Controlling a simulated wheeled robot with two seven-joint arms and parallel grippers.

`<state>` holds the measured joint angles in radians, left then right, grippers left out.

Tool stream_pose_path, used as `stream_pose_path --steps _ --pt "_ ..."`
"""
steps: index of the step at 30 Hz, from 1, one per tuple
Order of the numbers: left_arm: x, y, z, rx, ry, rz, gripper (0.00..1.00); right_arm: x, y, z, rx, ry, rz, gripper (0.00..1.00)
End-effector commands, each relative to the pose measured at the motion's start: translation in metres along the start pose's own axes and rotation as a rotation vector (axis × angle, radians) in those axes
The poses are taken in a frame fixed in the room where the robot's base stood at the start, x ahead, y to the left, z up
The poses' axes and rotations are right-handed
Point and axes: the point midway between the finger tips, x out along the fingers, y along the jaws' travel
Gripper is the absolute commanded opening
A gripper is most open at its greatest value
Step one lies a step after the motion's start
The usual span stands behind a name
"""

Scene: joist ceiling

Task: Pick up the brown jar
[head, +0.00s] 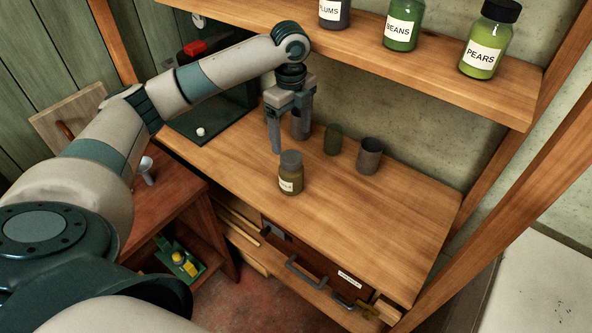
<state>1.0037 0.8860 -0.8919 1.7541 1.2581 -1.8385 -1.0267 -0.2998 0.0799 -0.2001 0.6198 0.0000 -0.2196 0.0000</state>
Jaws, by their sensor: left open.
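The brown jar (287,184) stands upright on the wooden counter, left of its middle. It has a grey lid and a pale label too small to read. My left gripper (289,142) points down, just above and behind the jar in the head view. Its jaws are open, with the nearer finger close to the jar's lid. I cannot tell whether the finger touches the lid. My right gripper is out of view.
Behind the jar stand a dark green jar (333,139), a grey cup (369,156) and another grey container (299,128), partly hidden by my gripper. A shelf (440,70) with labelled jars overhangs the back. The counter's right side (400,215) is clear.

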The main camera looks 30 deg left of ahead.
Motion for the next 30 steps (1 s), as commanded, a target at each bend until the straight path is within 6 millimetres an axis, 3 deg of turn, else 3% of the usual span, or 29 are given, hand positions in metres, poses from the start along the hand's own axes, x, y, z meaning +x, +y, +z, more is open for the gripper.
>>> stream_pose_path --steps 11,24,30 --pt "0.003 0.0 0.0 0.0 0.0 0.002 0.77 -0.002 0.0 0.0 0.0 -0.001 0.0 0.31" --pt "0.056 0.001 -0.001 -0.001 0.001 0.003 0.77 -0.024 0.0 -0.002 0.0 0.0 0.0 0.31" --pt "0.068 0.001 -0.001 0.001 0.0 0.0 0.77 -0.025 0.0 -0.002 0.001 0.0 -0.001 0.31"
